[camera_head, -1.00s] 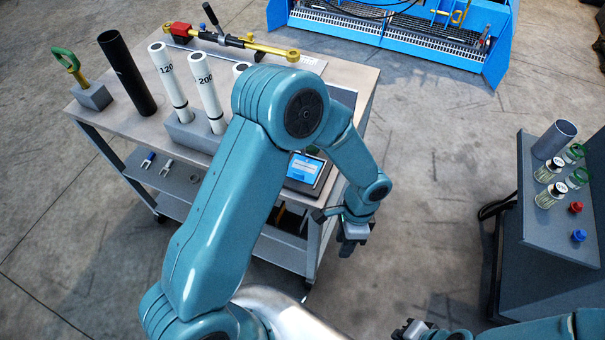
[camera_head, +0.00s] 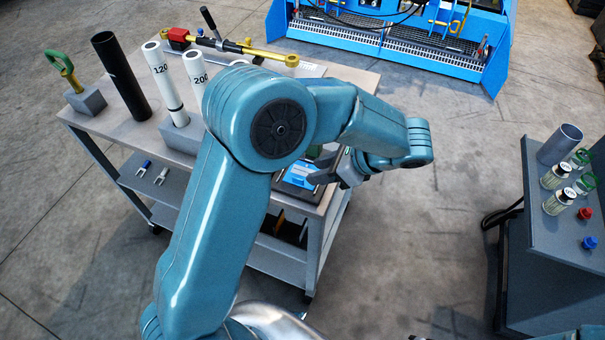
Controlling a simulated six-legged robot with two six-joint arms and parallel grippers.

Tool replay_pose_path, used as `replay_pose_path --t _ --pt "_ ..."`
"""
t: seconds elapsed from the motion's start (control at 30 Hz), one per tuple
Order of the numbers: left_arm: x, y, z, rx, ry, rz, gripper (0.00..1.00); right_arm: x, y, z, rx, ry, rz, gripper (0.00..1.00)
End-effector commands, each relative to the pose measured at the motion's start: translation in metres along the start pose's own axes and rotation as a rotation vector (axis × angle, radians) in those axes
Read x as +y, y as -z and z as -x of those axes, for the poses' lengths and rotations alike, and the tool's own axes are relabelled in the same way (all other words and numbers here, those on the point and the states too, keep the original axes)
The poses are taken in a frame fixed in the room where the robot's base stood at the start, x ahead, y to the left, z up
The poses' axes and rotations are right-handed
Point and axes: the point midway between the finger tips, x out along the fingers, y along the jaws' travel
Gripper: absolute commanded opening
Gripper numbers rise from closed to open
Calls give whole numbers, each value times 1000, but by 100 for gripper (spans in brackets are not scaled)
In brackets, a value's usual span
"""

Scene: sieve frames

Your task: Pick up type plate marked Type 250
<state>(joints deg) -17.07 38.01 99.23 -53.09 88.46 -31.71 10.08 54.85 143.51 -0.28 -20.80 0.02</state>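I cannot make out a plate marked Type 250; my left arm hides part of the cart top. White tubes marked 120 (camera_head: 160,68) and 200 (camera_head: 197,72) stand in a grey block (camera_head: 180,137) on the cart. My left gripper (camera_head: 320,170) is at the cart's right front edge, above or beside a dark device with a blue screen (camera_head: 300,172). Its fingers point left and look apart, with nothing visible between them.
The cart (camera_head: 112,121) also holds a black tube (camera_head: 122,75), a green-handled tool (camera_head: 62,68) and a yellow-ended rod (camera_head: 260,50). A grey stand (camera_head: 555,240) with jars is at right. Floor between is clear.

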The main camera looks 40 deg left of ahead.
Motion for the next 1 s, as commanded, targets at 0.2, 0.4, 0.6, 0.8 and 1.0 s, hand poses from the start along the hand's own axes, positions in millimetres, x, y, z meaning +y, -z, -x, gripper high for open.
replay_pose_path --t 0.2,0.4,0.6,0.8,1.0 --pt "1 0 -18 1 -1 -1 36 0 0 2 0 0 0 0" --pt "3 1 -50 0 -3 -1 36 -2 0 6 0 0 0 0" --pt "3 2 -65 2 0 0 36 -2 0 6 0 0 0 0" --pt "3 3 -64 2 1 0 26 -2 0 6 0 0 0 0" --pt "3 3 -64 2 0 0 0 -2 0 6 0 0 0 0"
